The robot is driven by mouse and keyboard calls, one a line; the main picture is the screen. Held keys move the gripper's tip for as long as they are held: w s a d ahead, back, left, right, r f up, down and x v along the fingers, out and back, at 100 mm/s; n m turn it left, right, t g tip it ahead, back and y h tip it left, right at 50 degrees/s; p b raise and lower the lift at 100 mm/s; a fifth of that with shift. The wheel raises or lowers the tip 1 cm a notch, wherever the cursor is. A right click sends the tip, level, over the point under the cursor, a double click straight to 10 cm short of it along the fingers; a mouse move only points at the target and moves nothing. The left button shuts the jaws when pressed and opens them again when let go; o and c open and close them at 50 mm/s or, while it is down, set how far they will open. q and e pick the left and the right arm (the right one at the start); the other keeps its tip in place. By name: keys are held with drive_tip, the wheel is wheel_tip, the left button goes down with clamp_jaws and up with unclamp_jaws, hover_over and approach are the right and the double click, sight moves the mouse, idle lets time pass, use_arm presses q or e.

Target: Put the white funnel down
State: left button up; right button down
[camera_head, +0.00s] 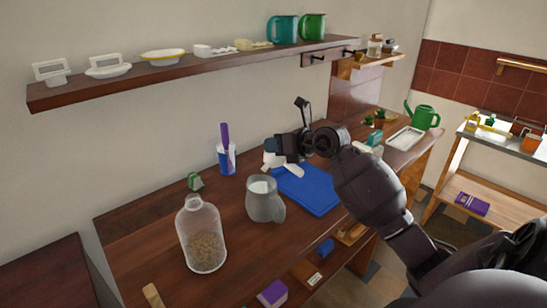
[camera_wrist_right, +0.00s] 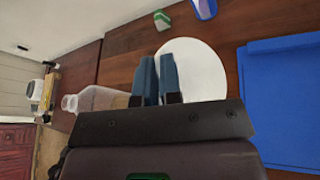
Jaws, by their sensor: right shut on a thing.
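The white funnel (camera_wrist_right: 205,72) shows in the right wrist view as a pale round shape at and beyond the fingertips. My right gripper (camera_wrist_right: 161,78) is shut on it, with two blue-grey fingers close together at its left edge. In the head view my right gripper (camera_head: 284,150) is over the back of the wooden workbench (camera_head: 150,225), near the blue board (camera_head: 312,190). White parts show just below the gripper there, and the arm partly hides them. The funnel's spout cannot be made out. My left gripper is not in view.
A grey pitcher (camera_head: 264,202) and a clear jar (camera_head: 202,237) with brown grains stand on the bench. A blue cup (camera_head: 227,158) with a purple tool and a green sponge (camera_head: 195,181) are near the wall. A shelf (camera_head: 190,68) runs above. Bare wood lies left of the jar.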

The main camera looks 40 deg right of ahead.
sight(274, 156)
drive_tip(key=shift+f, duration=1.8)
drive_tip(key=shift+f, duration=0.4)
drive_tip(key=c, duration=1.3)
unclamp_jaws()
drive_tip(key=shift+s+r, duration=0.15)
drive_tip(key=shift+r, duration=0.4)
drive_tip(key=v, duration=1.1)
drive_tip(key=shift+s+d+r, duration=0.1)
drive_tip(key=shift+s+d, duration=0.05)
drive_tip(key=shift+s, duration=0.15)
